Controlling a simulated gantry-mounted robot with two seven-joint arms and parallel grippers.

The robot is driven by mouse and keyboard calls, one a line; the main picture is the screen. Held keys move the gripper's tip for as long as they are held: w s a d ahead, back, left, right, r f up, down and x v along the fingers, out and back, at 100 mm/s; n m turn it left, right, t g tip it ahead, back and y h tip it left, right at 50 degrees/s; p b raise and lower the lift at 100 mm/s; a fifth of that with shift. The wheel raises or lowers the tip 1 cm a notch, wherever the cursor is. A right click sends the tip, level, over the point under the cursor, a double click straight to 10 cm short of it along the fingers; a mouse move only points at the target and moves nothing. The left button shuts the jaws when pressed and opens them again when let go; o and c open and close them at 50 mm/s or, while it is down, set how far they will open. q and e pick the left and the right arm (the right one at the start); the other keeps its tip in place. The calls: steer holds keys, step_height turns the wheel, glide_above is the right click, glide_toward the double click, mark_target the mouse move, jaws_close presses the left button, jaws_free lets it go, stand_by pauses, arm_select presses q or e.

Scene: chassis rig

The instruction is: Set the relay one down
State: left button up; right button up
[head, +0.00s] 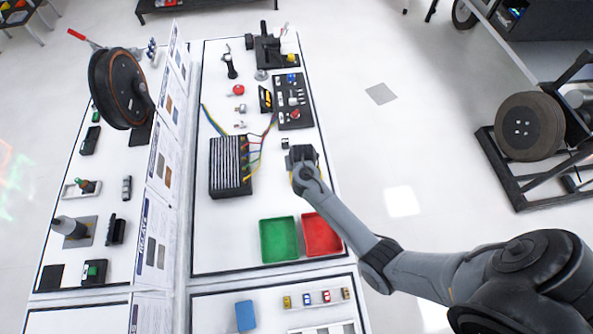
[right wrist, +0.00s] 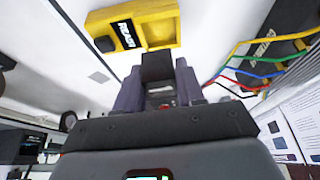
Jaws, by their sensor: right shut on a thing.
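My right gripper (head: 303,158) is over the right part of the white bench, beside the ribbed black box. In the right wrist view my right gripper (right wrist: 158,84) is shut on a small black block, which I take to be relay one (right wrist: 157,67). The relay sits between the fingertips, just in front of a yellow fixture (right wrist: 165,32) with a black label. I cannot tell whether the relay touches the fixture. In the head view the gripper hides the relay and most of the fixture. My left gripper is not in view.
A ribbed black box (head: 230,167) with coloured wires stands left of the gripper. A small black cube (head: 285,143) lies just behind it. A green tray (head: 279,240) and a red tray (head: 321,234) are in front. Bare bench lies between the box and the trays.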

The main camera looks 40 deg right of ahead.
steer(key=shift+w+a+f, duration=0.2)
steer(key=shift+w+f, duration=0.05)
steer(key=shift+w, duration=0.05)
steer(key=shift+f+b, duration=0.4)
steer(key=shift+f, duration=1.55)
steer(key=shift+f, duration=0.1)
